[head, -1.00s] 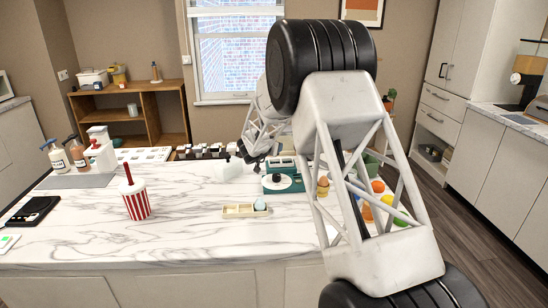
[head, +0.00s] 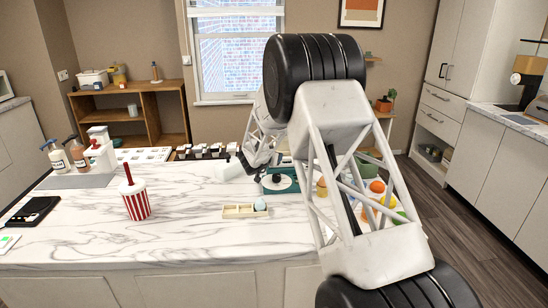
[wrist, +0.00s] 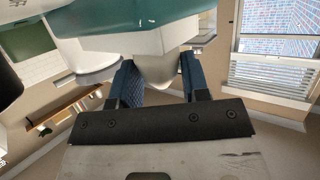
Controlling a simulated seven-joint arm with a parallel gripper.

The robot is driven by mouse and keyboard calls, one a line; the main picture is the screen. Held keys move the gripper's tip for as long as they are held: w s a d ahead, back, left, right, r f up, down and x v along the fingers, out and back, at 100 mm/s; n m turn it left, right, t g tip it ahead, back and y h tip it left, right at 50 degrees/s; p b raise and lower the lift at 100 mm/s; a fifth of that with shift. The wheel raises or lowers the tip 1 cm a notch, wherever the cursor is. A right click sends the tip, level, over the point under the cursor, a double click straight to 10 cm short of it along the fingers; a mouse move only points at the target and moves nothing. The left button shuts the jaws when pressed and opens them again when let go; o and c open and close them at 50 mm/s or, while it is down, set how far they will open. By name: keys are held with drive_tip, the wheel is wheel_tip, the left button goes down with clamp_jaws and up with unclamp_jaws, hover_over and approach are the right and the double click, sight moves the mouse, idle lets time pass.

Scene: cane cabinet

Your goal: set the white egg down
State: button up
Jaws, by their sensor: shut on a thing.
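In the wrist view my gripper (wrist: 158,62) has its two blue fingers on either side of a pale, rounded thing, which looks like the white egg (wrist: 160,75). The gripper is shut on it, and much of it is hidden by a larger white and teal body. In the head view my arm reaches over the right part of the counter. Its far end (head: 249,162) is small there, beside a white cylinder-like thing (head: 228,173), and the egg cannot be made out.
A cream tray (head: 234,212) with a pale blue egg (head: 260,205) lies on the marble counter (head: 185,232). A teal scale-like device (head: 281,182) stands behind it. A brown egg (head: 321,187) and colourful fruit are partly behind my arm. A striped cup (head: 136,203) stands left. The front-middle counter is clear.

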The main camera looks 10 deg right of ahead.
drive_tip(key=shift+f, duration=0.2)
drive_tip(key=o, duration=0.9)
drive_tip(key=shift+s+a, duration=0.1)
drive_tip(key=shift+v, duration=3.8)
drive_tip(key=shift+s, duration=0.1)
